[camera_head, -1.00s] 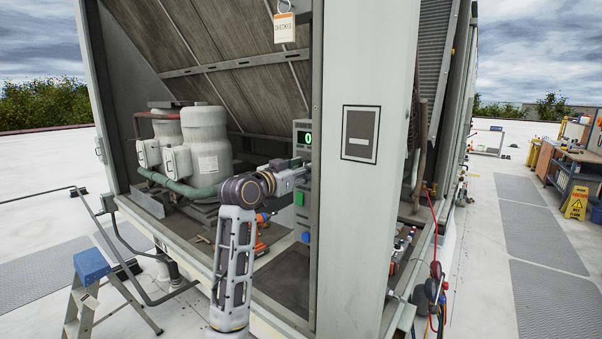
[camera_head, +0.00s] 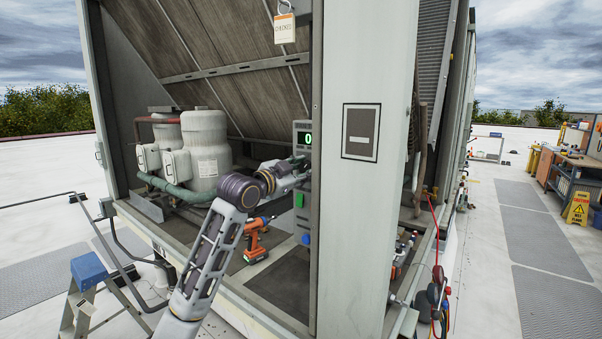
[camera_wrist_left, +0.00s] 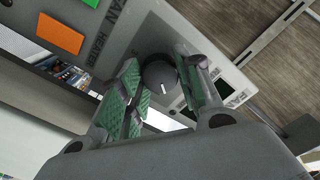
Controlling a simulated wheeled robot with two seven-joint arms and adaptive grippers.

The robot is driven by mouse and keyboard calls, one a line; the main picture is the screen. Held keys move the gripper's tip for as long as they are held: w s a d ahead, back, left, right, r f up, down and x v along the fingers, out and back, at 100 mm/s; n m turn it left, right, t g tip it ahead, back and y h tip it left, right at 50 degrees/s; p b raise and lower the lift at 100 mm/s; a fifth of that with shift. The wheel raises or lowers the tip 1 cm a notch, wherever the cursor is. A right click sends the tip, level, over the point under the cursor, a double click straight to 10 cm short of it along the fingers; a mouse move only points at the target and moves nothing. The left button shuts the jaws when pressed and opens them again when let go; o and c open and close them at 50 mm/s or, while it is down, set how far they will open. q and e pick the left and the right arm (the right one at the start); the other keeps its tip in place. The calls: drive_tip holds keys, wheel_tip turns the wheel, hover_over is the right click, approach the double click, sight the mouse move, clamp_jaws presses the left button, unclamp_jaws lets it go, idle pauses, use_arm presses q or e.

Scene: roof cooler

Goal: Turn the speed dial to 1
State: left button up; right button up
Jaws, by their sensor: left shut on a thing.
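The speed dial (camera_wrist_left: 157,74) is a dark round knob with a short white pointer line. In the left wrist view it sits between the green-padded fingers of my left gripper (camera_wrist_left: 160,90), which is shut on it. In the head view my left gripper (camera_head: 299,168) is at the narrow grey control panel (camera_head: 299,216), and the dial is hidden behind it. The panel's small display (camera_head: 307,139) above the gripper reads a green 0. My right gripper is in neither view.
A wide pale cabinet post (camera_head: 358,230) stands just right. An orange drill (camera_head: 256,240) rests on the cabinet floor. A blue-topped step ladder (camera_head: 88,270) stands front left.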

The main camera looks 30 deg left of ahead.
use_arm(q)
drive_tip(key=shift+f+m, duration=0.1)
drive_tip(key=shift+m, duration=2.3)
drive_tip(key=o, duration=0.8)
drive_tip(key=shift+c, duration=0.2)
drive_tip(key=s, duration=1.2)
drive_tip(key=shift+a, duration=0.45)
